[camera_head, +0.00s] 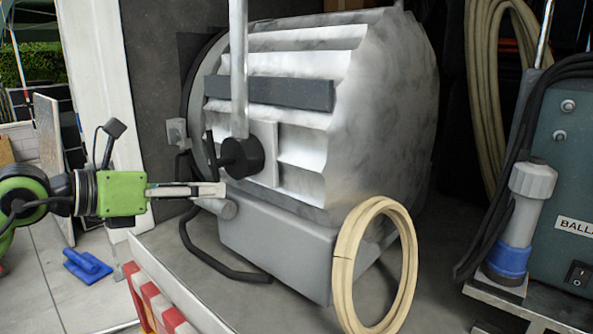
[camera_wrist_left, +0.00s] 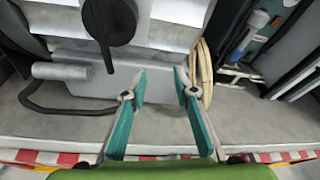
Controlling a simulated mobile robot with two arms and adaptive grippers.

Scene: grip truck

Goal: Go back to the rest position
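My left gripper (camera_head: 222,190) reaches in from the left, in front of the large grey-and-white drum-shaped lamp (camera_head: 375,110). In the left wrist view my left gripper (camera_wrist_left: 160,78) has its two green fingers apart with nothing between them. The lamp's lower grey housing (camera_wrist_left: 82,82) and a black round knob (camera_wrist_left: 110,20) lie beyond the fingertips. In the head view the same kind of black knob (camera_head: 242,158) sits just above and beyond the fingertips; whether they touch the lamp I cannot tell. My right gripper is not in view.
A cream cable coil (camera_head: 348,262) leans at the lamp's front. A teal ballast box (camera_head: 565,160) with black cable stands at right. A red-and-white striped edge (camera_head: 150,300) borders the truck floor. Blue objects (camera_head: 88,265) lie on the paving at left.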

